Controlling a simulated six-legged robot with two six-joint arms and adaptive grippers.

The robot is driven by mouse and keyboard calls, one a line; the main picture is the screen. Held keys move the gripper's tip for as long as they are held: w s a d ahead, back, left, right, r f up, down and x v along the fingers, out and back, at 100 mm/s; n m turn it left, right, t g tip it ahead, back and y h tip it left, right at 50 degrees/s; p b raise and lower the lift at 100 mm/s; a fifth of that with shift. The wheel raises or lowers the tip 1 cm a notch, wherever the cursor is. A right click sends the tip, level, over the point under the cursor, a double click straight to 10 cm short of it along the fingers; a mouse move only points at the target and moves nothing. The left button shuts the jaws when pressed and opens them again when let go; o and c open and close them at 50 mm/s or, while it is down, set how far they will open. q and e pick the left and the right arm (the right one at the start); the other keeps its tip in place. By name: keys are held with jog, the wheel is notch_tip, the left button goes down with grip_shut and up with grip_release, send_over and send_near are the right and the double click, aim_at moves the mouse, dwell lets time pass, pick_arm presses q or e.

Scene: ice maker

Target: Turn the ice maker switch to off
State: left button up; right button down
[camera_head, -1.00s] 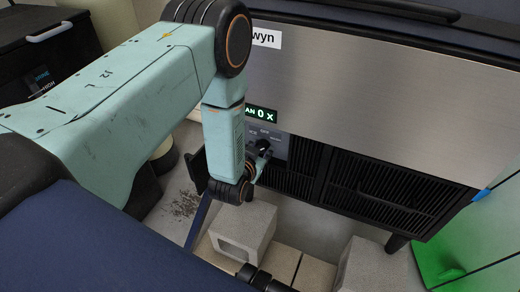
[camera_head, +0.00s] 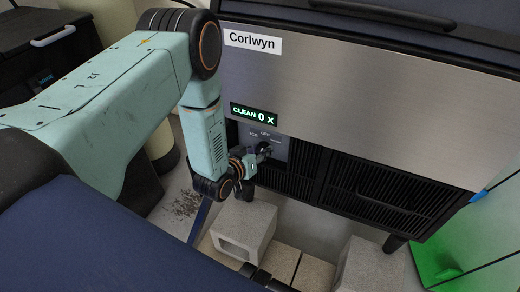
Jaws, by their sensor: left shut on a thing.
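The ice maker (camera_head: 360,95) has a brushed steel front with a "Corlwyn" label. Its switch (camera_head: 264,148) is a small dark knob on a grey panel (camera_head: 280,150) with markings around it, "OFF" among them at the top. A lit green display (camera_head: 254,114) above the panel reads "CLEAN 0 X". My left gripper (camera_head: 255,157) is at the panel's left side, shut on the switch knob. The fingers and the knob are small and dark, so the exact grip and the knob's angle are hard to make out. My right gripper does not show.
Black vent grilles (camera_head: 375,190) fill the lower front of the machine. Grey concrete blocks (camera_head: 245,229) stand on the floor below. A green panel (camera_head: 465,240) is at the right and a dark chest (camera_head: 45,60) at the upper left.

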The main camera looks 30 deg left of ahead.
pick_arm(q)
jog(key=shift+a+f+n+h, duration=0.1)
jog(key=shift+n+h, duration=0.6)
jog(key=shift+n, duration=0.4)
jog(key=o, duration=1.2)
jog(key=shift+c, duration=0.2)
jog(key=v, duration=1.2)
jog(key=shift+f, duration=0.15)
jog(key=shift+s, duration=0.1)
